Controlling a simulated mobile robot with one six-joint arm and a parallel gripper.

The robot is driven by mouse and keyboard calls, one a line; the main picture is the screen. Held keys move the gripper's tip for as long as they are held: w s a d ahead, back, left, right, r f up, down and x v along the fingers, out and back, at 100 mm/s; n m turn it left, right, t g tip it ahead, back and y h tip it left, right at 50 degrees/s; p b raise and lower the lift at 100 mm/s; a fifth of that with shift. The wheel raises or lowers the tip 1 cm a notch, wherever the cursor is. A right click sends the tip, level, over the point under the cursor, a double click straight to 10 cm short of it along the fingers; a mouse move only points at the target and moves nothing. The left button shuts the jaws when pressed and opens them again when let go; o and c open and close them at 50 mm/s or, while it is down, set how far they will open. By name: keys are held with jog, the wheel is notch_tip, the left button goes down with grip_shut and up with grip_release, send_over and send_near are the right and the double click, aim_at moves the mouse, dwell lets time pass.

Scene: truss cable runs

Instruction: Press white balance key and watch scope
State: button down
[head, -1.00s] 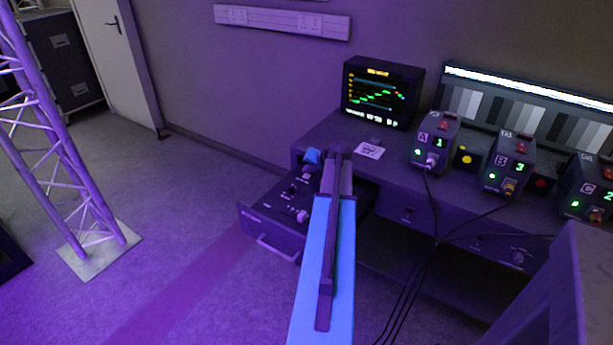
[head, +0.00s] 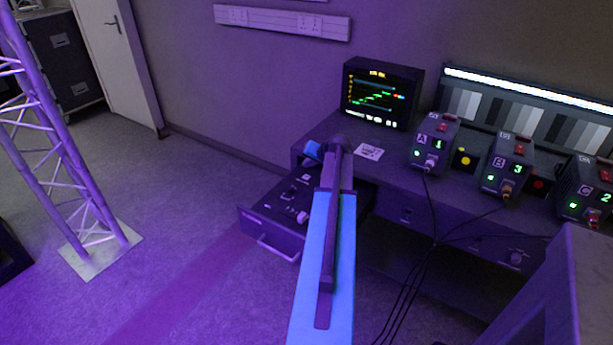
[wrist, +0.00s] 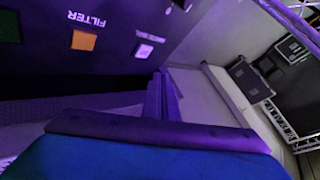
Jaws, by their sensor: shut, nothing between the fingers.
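The scope (head: 379,96) is a dark monitor on the desk in the head view, with a stepped green trace, yellow text and a small red and blue mark at the right. In the wrist view, my gripper (wrist: 162,95) is shut and empty, beside a dark control panel (wrist: 112,62). I cannot pick out the white balance key. In the head view, my blue hand shows beyond my arm, above the drawer; the fingertips are hidden.
An open drawer (head: 278,238) with knobs juts from the desk (head: 390,195). Camera boxes A (head: 434,146), B (head: 507,166) and C (head: 588,190) stand on the desk, with cables hanging in front. A truss tower (head: 70,190) stands left; the floor between is clear.

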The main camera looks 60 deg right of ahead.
jog(key=shift+r+p, duration=0.4)
jog(key=shift+r, duration=0.65)
